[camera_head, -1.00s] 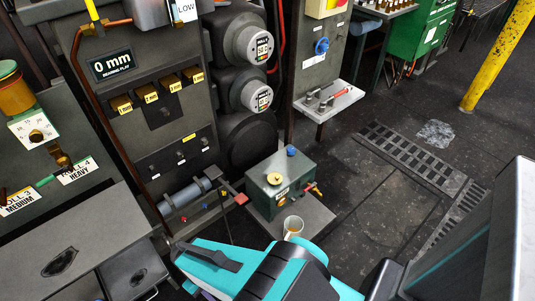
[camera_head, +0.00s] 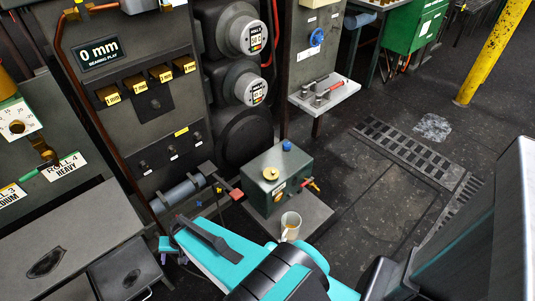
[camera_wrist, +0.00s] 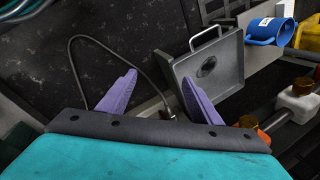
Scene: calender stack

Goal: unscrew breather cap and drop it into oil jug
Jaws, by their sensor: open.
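A green gearbox (camera_head: 292,172) stands on a low plate. A pale mug-like jug (camera_head: 291,222) with brownish contents stands in front of the box. A blue jug (camera_wrist: 262,33) with a white label is at the upper right of the wrist view; I cannot tell which is the oil jug. My gripper (camera_wrist: 157,92) has its purple fingers apart and nothing between them. My teal arm reaches left, in front of the box and pale jug.
A grey handled tray (camera_wrist: 212,66) lies beyond the right finger, and a dark hose (camera_wrist: 78,62) curves at left. A grey cylinder (camera_head: 181,194) sits left of the gearbox. Open floor (camera_head: 375,195) lies right.

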